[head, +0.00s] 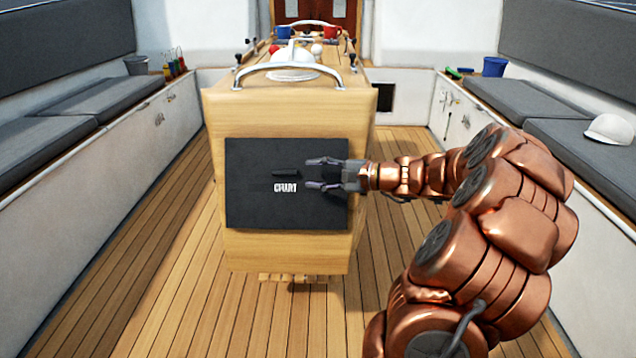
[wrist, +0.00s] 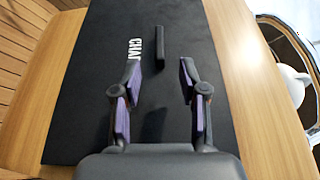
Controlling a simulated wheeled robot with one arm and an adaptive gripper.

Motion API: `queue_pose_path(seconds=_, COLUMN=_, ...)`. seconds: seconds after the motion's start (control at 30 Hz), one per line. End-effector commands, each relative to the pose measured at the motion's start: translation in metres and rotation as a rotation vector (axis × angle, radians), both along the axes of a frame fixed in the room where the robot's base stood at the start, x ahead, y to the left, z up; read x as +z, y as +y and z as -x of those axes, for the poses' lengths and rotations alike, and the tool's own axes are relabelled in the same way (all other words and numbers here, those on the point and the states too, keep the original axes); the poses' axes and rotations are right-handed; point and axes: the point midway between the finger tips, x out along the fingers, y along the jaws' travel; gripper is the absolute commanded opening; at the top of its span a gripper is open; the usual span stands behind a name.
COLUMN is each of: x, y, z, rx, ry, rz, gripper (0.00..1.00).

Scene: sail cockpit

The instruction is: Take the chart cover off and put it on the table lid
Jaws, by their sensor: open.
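The chart cover (head: 252,192) is a flat black panel with white lettering on the near end face of the wooden cockpit table. A small dark handle (head: 286,172) stands out from its upper middle. My gripper (head: 315,173) is open in front of the cover, right of the handle and the lettering. In the wrist view the cover (wrist: 85,95) fills the middle and the handle (wrist: 160,46) lies ahead, between the lines of the open fingers (wrist: 158,70). Nothing is between the fingers.
A steel rail (head: 290,68) arches over the lid's near end, with a white rounded object (head: 293,56) behind it. Blue and red mugs (head: 332,32) stand at the far end. Cushioned benches line both sides; a white cap (head: 610,129) lies on the right one. The deck around the table is clear.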

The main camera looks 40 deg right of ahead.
Motion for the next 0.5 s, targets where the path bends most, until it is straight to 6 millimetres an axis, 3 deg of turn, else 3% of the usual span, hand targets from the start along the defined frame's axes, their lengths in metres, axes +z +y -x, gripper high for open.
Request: queue_pose_path(seconds=0.5, x=-0.012, y=0.032, z=-0.054, rx=0.006, ry=0.003, rz=0.000, gripper=0.43)
